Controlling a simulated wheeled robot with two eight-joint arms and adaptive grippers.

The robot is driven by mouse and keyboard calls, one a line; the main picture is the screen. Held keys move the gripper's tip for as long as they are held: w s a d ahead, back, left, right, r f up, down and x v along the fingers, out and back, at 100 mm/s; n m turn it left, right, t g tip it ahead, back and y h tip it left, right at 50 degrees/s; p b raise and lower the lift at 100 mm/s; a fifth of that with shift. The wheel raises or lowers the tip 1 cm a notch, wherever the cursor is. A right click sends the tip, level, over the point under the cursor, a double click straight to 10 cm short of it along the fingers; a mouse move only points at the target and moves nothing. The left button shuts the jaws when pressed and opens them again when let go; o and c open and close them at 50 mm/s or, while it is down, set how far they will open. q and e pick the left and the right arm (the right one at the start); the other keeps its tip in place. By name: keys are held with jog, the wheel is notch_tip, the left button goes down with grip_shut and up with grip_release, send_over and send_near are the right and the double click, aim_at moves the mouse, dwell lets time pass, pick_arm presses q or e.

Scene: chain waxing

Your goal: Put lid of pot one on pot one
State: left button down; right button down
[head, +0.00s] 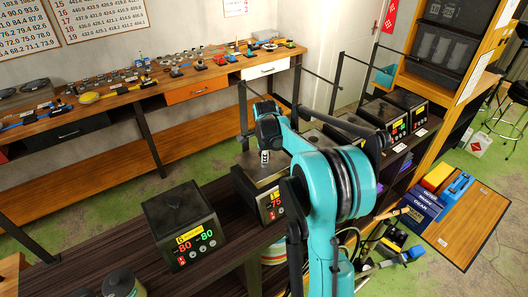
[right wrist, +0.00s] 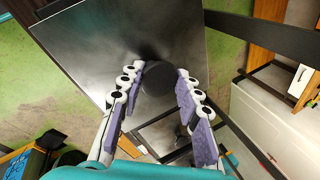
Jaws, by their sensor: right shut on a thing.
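My right gripper (right wrist: 160,85) is shut on the dark round knob (right wrist: 158,78) of a square grey metal lid (right wrist: 140,35). In the head view my right arm hides much of this gripper (head: 265,157), which is over a pot (head: 247,193) with a red 75 on its display. A grey metal surface (head: 257,170) shows at this pot's top; I cannot tell whether the lid touches the pot. A second pot (head: 178,228), showing 80 and 80, stands to the left with a dark top. I cannot read which is pot one. My left gripper is not in view.
More black pots with displays (head: 408,101) stand behind my arm at the right. Thin dark posts rise around the bench. A wooden workbench (head: 125,95) with small tools runs along the wall. Boxes (head: 425,207) and a wooden board (head: 470,225) are on the floor at right.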

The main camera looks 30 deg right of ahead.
jog(key=shift+f+b, duration=1.55)
jog(key=shift+f, duration=0.85)
jog(key=c, duration=1)
grip_release()
jog(key=v, duration=1.2)
jog(key=shift+a, duration=0.15)
